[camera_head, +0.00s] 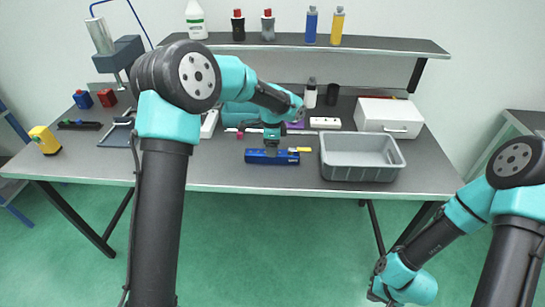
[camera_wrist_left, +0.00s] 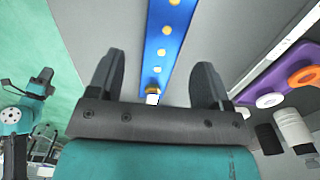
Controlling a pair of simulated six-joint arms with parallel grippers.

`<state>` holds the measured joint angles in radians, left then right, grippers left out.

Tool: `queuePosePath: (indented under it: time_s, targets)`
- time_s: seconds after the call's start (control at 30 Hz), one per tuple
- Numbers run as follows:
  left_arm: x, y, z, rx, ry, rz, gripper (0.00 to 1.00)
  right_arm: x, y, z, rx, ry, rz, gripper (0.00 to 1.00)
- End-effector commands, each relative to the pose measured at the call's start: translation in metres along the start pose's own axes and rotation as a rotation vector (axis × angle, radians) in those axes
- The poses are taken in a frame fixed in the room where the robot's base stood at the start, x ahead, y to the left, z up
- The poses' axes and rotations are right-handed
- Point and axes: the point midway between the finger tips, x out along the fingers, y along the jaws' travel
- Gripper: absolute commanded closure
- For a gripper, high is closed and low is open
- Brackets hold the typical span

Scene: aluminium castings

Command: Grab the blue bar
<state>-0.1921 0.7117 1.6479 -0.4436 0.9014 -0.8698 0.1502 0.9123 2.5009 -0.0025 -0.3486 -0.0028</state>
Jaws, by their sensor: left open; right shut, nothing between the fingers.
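The blue bar (camera_head: 272,157) lies on the table near its front edge, with a row of yellow and pale round spots along it in the left wrist view (camera_wrist_left: 168,38). My left gripper (camera_head: 271,147) is over the bar in the head view. In the left wrist view its two dark fingers (camera_wrist_left: 155,82) are spread apart, with the bar between them in the picture. Nothing shows as gripped, and the gap in height is hard to judge. My right gripper (camera_head: 374,297) is low at the bottom edge of the head view, away from the table, shut and partly cut off.
A grey bin (camera_head: 362,175) stands just right of the bar. A yellow-tipped tool (camera_head: 299,149) lies by the bar's right end. A purple holder (camera_wrist_left: 275,82) with rings is beside it in the wrist view. A white box (camera_head: 389,117) and shelf (camera_head: 310,42) are behind.

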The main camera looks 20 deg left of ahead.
Motion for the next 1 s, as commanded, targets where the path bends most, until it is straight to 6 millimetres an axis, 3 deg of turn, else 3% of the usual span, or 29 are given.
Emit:
queuePosePath:
  time_s: [0.17, 0.53, 1.0]
  targets:
    - [0.004, 0.000, 0.000, 0.000, -0.001, 0.002, 0.28, 0.000, 0.000, 0.000, 0.000, 0.000, 0.000, 1.00]
    - [0.048, -0.002, 0.000, 0.000, 0.000, 0.001, 0.28, 0.000, 0.000, 0.000, 0.000, 0.000, 0.000, 1.00]
    - [0.052, -0.002, 0.000, 0.000, 0.000, 0.000, 0.28, 0.000, 0.000, 0.000, 0.000, 0.000, 0.000, 1.00]
